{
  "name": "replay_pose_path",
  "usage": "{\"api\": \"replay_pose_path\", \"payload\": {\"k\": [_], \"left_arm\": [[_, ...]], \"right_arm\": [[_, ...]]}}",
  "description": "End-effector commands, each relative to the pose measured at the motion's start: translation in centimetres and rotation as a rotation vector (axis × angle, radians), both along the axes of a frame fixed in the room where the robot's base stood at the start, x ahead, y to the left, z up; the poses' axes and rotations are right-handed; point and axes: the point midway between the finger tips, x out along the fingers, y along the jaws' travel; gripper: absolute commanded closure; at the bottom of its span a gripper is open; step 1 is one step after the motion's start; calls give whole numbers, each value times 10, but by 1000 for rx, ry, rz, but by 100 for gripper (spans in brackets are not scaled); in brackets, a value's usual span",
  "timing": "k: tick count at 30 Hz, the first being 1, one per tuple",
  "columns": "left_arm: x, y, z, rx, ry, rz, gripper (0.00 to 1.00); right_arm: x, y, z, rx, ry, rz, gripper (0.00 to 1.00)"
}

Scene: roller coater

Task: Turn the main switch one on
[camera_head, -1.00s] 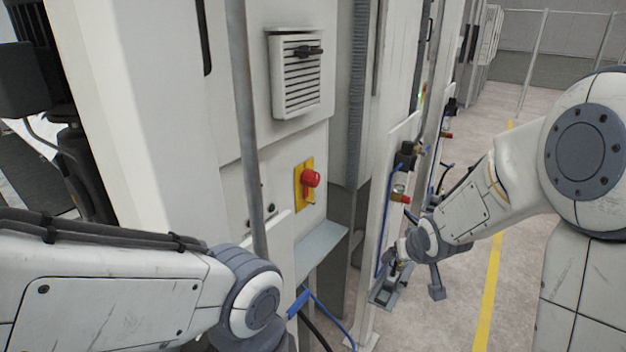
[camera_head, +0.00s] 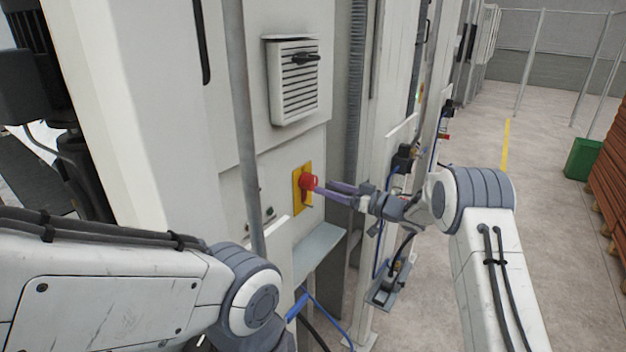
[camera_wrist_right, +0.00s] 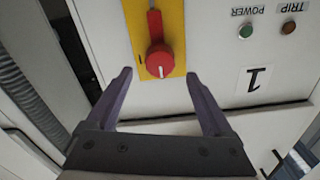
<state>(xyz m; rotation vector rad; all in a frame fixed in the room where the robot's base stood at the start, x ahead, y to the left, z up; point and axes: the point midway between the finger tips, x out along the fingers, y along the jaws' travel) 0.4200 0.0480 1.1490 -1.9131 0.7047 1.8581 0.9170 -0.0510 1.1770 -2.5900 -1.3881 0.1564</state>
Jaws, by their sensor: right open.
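The main switch one is a red rotary knob (camera_head: 308,182) on a yellow plate (camera_head: 297,188), fixed to the pale cabinet face. In the right wrist view the red knob (camera_wrist_right: 159,61) sits on the yellow plate (camera_wrist_right: 173,18), with its white pointer line toward the bottom of the picture. My right gripper (camera_head: 318,189) is open, its purple fingers reaching toward the knob. In the right wrist view the open fingertips (camera_wrist_right: 159,76) lie to either side of the knob; contact cannot be told. My left arm shows at the lower left, but its gripper is out of view.
A label with the number 1 (camera_wrist_right: 258,79) and a green POWER lamp (camera_wrist_right: 246,31) are beside the switch. A vertical grey pole (camera_head: 243,120) stands in front of the cabinet. A small ledge (camera_head: 318,243) juts out below the switch.

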Motion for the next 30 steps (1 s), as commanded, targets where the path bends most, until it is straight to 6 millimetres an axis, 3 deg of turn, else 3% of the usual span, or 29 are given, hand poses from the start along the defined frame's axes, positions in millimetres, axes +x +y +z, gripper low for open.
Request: {"api": "replay_pose_path", "payload": {"k": [3, 9, 21, 22, 23, 28, 30], "left_arm": [[0, 0, 13, 0, 0, 1, 100], [0, 0, 22, 0, 0, 1, 100], [0, 0, 23, 0, 0, 1, 100], [0, 0, 23, 0, 0, 1, 100], [0, 0, 23, 0, 0, 1, 100], [0, 0, 23, 0, 0, 1, 100], [0, 0, 23, 0, 0, 1, 100]], "right_arm": [[12, 20, 3, -1, -1, 2, 14], [28, 43, 2, -1, 1, 0, 14], [34, 50, 0, -1, 0, -3, 14], [34, 50, 0, -1, 0, -3, 18], [34, 50, 0, -1, 0, -3, 29], [34, 50, 0, -1, 0, -3, 94], [34, 50, 0, -1, 0, -3, 100]]}}
